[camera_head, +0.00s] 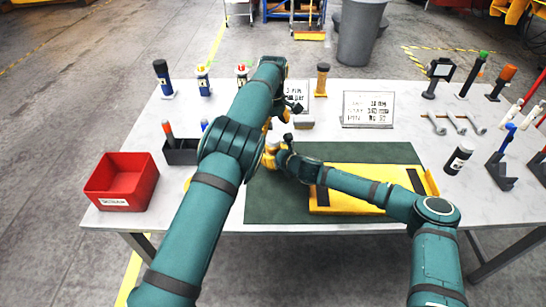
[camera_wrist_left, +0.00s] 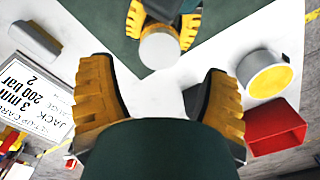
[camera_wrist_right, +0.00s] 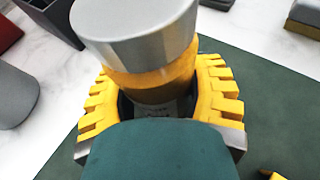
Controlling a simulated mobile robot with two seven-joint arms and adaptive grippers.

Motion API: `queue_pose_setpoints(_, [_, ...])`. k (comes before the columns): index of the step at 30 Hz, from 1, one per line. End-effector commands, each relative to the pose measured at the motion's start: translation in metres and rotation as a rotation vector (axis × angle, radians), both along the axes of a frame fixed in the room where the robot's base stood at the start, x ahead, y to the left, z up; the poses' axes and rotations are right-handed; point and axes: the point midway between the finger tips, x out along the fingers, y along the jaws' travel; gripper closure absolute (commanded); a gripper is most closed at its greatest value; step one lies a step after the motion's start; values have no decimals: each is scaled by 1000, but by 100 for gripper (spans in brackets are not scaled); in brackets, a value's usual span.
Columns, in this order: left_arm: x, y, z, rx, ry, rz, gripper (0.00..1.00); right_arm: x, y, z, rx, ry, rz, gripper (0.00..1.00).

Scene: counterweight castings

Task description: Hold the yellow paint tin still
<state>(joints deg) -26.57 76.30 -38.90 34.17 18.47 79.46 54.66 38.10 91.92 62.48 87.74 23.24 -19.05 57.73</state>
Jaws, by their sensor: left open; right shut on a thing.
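A silver tin with a yellow top (camera_wrist_left: 268,78), which looks like the yellow paint tin, stands on the table in the left wrist view, right of my left gripper and apart from it. In the head view my left arm hides most of it. My left gripper (camera_wrist_left: 160,90) is open and empty; in the head view it (camera_head: 275,118) is above the table behind the mat. My right gripper (camera_wrist_right: 160,95) is shut around a yellow cylinder with a grey top (camera_wrist_right: 135,22); the grey top also shows ahead of my left fingers. My right gripper (camera_head: 271,157) is at the mat's left edge.
A red bin (camera_head: 121,182) and a dark holder (camera_head: 181,152) stand left. A yellow casting (camera_head: 345,203) lies on the green mat (camera_head: 276,207). Setup cards (camera_head: 368,109) and several tools stand at the back and right. A grey block (camera_head: 304,122) lies near my left gripper.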

Motion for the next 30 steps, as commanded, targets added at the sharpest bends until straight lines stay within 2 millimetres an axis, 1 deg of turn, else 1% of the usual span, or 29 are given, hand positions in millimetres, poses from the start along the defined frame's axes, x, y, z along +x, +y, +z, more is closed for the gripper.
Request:
queue_pose_setpoints(1, [0, 0, -9, 1, 2, 0, 23, 0, 0, 1, 1, -1, 1, 100])
queue_pose_setpoints(3, [-1, 0, -20, 0, 3, -1, 23, 0, 0, 1, 1, -1, 1, 100])
queue_pose_setpoints(6, [0, 0, -33, 1, 1, -2, 23, 0, 0, 1, 1, -1, 0, 100])
queue_pose_setpoints(10, [0, 0, -46, -1, 1, -2, 23, 0, 0, 1, 1, -1, 0, 100])
queue_pose_setpoints(15, [0, 0, -53, -1, -1, -1, 23, 0, 0, 1, 1, -1, 0, 100])
queue_pose_setpoints(23, [0, 0, -53, -1, -1, -2, 23, 0, 0, 1, 1, -2, 0, 100])
queue_pose_setpoints(26, [0, 0, -53, -1, -1, -2, 54, 0, 0, 1, 1, -2, 0, 100])
queue_pose_setpoints(27, [0, 0, -53, -1, -1, -2, 68, 0, 0, 1, 1, -2, 0, 100])
queue_pose_setpoints(29, [0, 0, -53, -1, -1, -2, 89, 0, 0, 1, 1, -2, 0, 100])
queue_pose_setpoints(30, [0, 0, -53, -1, -1, -2, 96, 0, 0, 1, 1, -2, 0, 100])
